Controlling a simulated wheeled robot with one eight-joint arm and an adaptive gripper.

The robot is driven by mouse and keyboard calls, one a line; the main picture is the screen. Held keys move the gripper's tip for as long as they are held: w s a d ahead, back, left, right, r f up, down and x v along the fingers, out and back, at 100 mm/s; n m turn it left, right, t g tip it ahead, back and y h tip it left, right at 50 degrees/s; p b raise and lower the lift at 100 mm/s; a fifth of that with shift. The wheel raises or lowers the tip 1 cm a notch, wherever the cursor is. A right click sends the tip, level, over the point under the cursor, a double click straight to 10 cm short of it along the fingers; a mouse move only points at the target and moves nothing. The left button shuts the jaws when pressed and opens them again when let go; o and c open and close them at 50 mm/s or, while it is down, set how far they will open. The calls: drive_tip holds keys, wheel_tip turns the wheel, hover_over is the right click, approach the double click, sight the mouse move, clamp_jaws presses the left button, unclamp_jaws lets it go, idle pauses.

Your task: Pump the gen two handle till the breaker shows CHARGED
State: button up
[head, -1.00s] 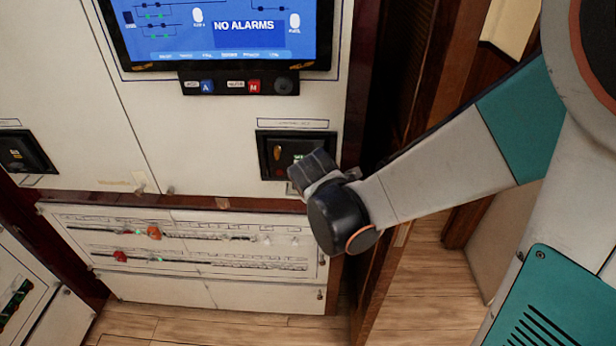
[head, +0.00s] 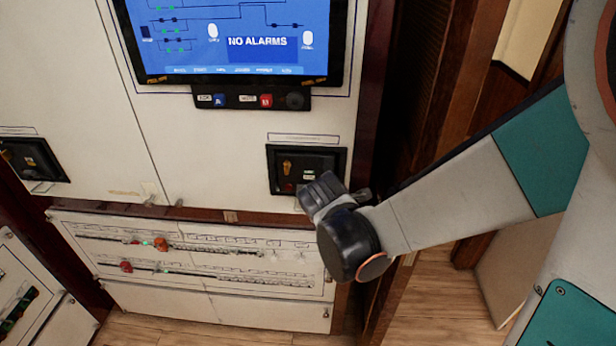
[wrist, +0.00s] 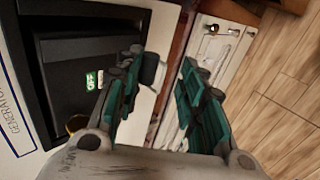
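The black breaker (head: 279,158) sits in the white cabinet front below the screen, and a small amber part shows on its face.
A second black breaker (head: 30,160) is at the far left. The screen (head: 240,45) reads NO ALARMS, with a button strip (head: 250,98) beneath. A lower panel (head: 200,250) carries small switches and lights. A wooden door edge stands close right of the breaker; wooden floor lies below.

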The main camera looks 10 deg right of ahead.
drive_tip(key=shift+r, duration=0.1)
drive_tip(key=v, duration=1.2)
idle(0.4)
